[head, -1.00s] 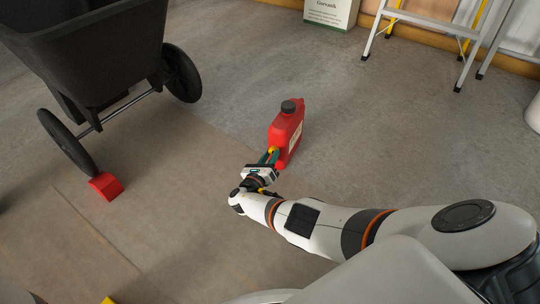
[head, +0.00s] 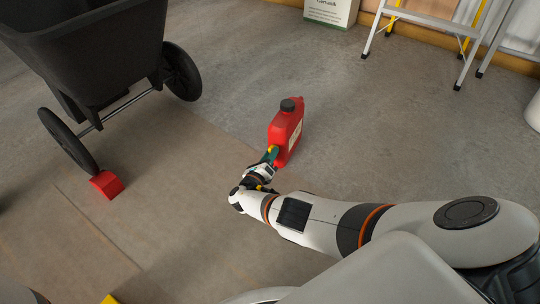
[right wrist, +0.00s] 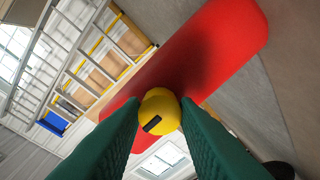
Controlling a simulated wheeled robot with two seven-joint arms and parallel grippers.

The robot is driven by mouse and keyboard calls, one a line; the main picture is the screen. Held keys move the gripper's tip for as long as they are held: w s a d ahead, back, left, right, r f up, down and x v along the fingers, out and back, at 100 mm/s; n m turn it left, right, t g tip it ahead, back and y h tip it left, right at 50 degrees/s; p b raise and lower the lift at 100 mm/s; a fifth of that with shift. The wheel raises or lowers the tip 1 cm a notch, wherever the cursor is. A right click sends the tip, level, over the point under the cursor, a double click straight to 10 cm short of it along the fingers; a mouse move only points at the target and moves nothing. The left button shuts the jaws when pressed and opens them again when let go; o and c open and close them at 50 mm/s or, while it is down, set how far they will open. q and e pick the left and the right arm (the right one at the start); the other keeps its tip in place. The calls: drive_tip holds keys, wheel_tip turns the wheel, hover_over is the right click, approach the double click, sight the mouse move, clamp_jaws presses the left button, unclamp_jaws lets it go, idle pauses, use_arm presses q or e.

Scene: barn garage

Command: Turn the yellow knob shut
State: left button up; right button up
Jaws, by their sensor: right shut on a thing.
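The red jug (head: 286,131) with a dark cap stands upright on the floor in the middle of the head view. Its yellow knob (right wrist: 160,110) sits on the side facing me and fills the middle of the right wrist view, with a dark slot on its face. My right gripper (head: 270,157) is shut on the knob, with one green finger on each side of it. The red body of the jug (right wrist: 205,55) shows behind the knob in the right wrist view. My left gripper is not in view.
A black cart (head: 90,50) stands at the upper left, with a red block (head: 106,184) by its wheel. A stepladder (head: 425,22) and a white box (head: 330,11) are at the back. The floor around the jug is clear.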

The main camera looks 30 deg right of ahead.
drive_tip(key=o, duration=1)
drive_tip(key=p+v, duration=0.3)
drive_tip(key=v, duration=0.9)
drive_tip(key=shift+s+f+p, duration=0.1)
drive_tip(key=shift+p, duration=0.3)
